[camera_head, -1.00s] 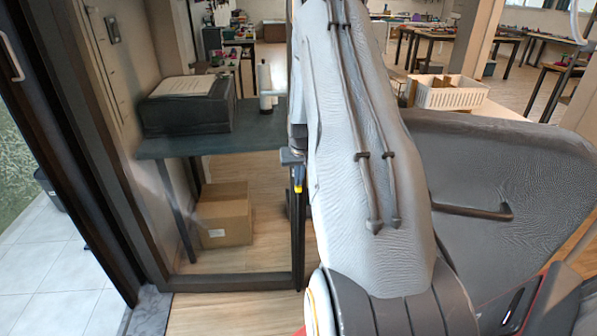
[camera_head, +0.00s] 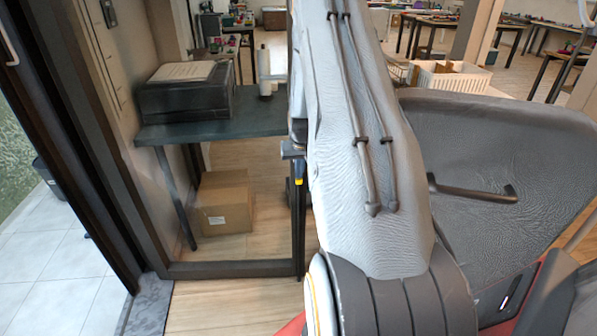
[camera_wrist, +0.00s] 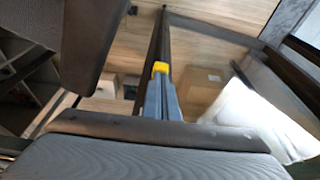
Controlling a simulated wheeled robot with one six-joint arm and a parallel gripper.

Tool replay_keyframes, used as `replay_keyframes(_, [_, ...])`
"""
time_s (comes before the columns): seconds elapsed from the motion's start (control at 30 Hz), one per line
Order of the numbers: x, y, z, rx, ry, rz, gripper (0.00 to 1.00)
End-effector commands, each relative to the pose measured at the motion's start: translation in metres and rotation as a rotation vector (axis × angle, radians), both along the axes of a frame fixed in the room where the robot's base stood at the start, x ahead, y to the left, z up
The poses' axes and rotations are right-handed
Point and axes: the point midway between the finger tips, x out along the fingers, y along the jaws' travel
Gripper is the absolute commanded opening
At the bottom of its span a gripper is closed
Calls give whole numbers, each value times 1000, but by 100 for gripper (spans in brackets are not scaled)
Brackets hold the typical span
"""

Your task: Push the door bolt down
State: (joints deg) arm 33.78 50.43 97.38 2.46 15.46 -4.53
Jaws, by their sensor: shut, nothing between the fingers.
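My gripper (camera_head: 299,181) shows as a narrow blue-grey piece with a yellow tip, partly behind my arm. It points down along the dark free-edge post of the glass door (camera_head: 235,269). It looks shut and empty. In the wrist view my gripper (camera_wrist: 160,69) reaches toward the dark post (camera_wrist: 156,42) of the door, with the yellow tip close to it. I cannot tell whether they touch. I cannot make out the bolt itself in either view; the upper part of the post is hidden by my arm.
Behind the glass are a table (camera_head: 215,120) with a black printer (camera_head: 187,98) and a cardboard box (camera_head: 224,208) on the floor. A white crate (camera_head: 450,79) stands at right. Wood floor (camera_head: 215,305) is clear in front of the door.

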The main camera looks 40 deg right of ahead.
Motion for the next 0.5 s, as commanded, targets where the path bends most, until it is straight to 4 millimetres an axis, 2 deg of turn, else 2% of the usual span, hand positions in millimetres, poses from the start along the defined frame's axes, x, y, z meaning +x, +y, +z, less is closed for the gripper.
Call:
replay_keyframes(0.03, [-3, 2, -6, 5, 8, 0, 0])
replay_keyframes(0.17, [-3, 2, 0, 4, 8, 1, 0])
replay_keyframes(0.5, [-3, 5, 58, -2, -3, 3, 0])
